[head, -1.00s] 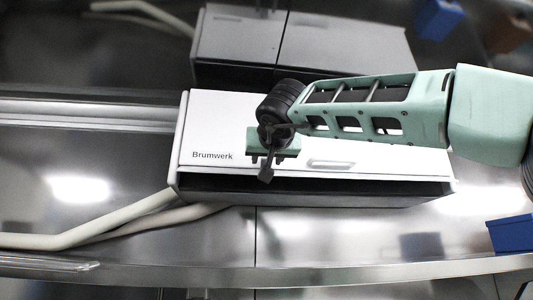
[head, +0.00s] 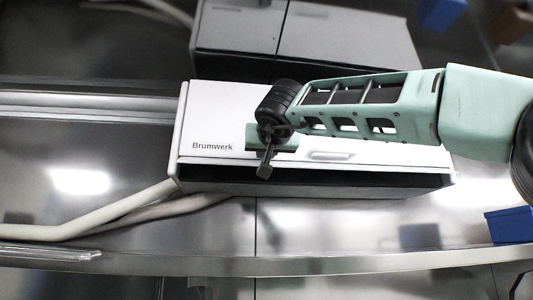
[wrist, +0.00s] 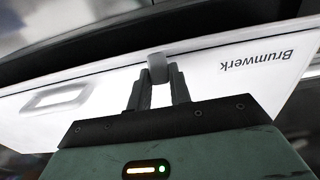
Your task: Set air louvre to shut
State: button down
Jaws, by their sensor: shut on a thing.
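The air louvre is on a white box-shaped unit marked "Brumwerk" (head: 212,110), which lies across the middle of the head view. Its white front panel (wrist: 215,60) fills the middle of the wrist view, with a dark gap (head: 350,181) along its edge. A small grey tab (wrist: 157,66) sticks out at that edge. My gripper (wrist: 158,80) is shut on the tab, one finger on each side. In the head view my gripper (head: 265,165) is at the panel's lower edge, left of centre; the tab is hard to make out there.
A grey cabinet (head: 345,42) stands behind the unit. Pale pipes (head: 95,222) run at the left, and a blue box (head: 510,224) sits at the right. The steel surface (head: 330,232) in front of the unit is mostly clear.

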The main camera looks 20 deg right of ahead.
jog(key=f+t+b, duration=0.1)
jog(key=t+b, duration=0.1)
jog(key=b, duration=0.4)
jog(key=f+t+h+b, duration=0.1)
jog(key=f+t+b, duration=0.1)
jog(key=b, duration=0.3)
jog(key=w+f+t+b, duration=0.1)
jog(key=t+b, duration=0.3)
jog(key=b, duration=0.2)
jog(key=shift+d+f+b, duration=0.1)
jog(key=shift+f+b, duration=0.2)
jog(key=shift+w+h, duration=0.1)
jog(key=shift+h, duration=0.2)
jog(key=shift+r, duration=0.1)
jog(key=c, duration=1.3)
grip_release()
jog(key=s+a+f+b, duration=0.1)
jog(key=s+b, duration=0.1)
jog(key=s, duration=0.3)
jog(key=s+a+f+b, duration=0.1)
jog(key=s+b, duration=0.1)
jog(key=s, duration=0.3)
jog(key=s+a+f+b, duration=0.1)
jog(key=s+b, duration=0.1)
jog(key=s, duration=0.3)
jog(key=shift+s+f, duration=0.2)
jog(key=shift+f, duration=0.05)
